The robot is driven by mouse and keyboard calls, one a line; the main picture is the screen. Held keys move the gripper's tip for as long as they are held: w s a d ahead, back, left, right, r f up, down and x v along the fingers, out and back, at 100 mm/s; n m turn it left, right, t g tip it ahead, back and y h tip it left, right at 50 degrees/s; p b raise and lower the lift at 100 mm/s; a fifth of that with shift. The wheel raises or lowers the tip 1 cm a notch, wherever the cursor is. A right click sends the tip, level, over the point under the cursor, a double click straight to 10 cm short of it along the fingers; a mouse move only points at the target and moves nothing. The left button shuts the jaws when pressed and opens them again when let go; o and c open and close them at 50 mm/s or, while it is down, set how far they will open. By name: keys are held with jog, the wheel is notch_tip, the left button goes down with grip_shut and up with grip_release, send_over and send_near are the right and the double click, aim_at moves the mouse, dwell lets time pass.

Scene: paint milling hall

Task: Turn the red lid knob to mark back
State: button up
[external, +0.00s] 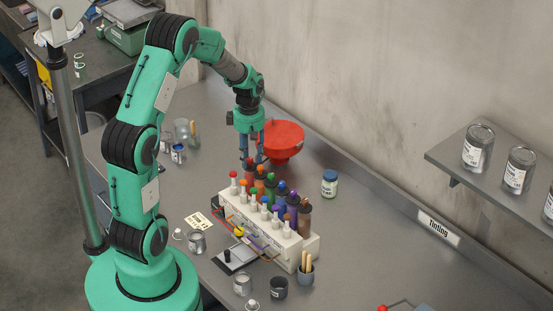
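A pale tinting rack (290,252) stands on the steel bench, with a row of canisters in different colours and a row of white stems with coloured knobs in front. A red knob (233,175) tops the stem at the rack's left end. My gripper (253,161) points down over the far left end of the row, its fingers spread to either side of a dark-topped canister there. I cannot tell whether the fingers touch it. The canister's own lid knob and any marks around it are hidden or too small to read.
A large red round bowl or lid (282,139) stands just behind my gripper, near the wall. A blue-lidded jar (329,183) is to the right. Cups, a card (198,220) and a small tray (235,258) lie in front. The bench right of the jar is mostly clear.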

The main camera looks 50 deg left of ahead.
aim_at(251, 159)
jog(key=shift+r, duration=0.1)
notch_tip(251, 159, up, 12)
dwell(0.7)
dwell(0.3)
jog(key=shift+d, duration=0.1)
jog(key=s+d+r+m+t+b, duration=0.1)
jog(key=s+d+r+m+b, duration=0.3)
jog(key=d, duration=0.3)
jog(key=s+d+r+m+t+b, duration=0.2)
jog(key=s+d+r+m, duration=0.3)
jog(key=s+d+m, duration=0.15)
jog(key=s+d+f+m+t+b, duration=0.1)
jog(key=s+d+m+b, duration=0.1)
jog(key=s+d+m, duration=0.3)
jog(key=s+d+f+m+t+b, duration=0.1)
jog(key=s+d+m+b, duration=0.2)
jog(key=s, duration=0.8)
jog(key=shift+d+m+t+b, duration=0.35)
jog(key=shift+d+m, duration=0.6)
jog(key=shift+m, duration=0.3)
jog(key=shift+f, duration=0.1)
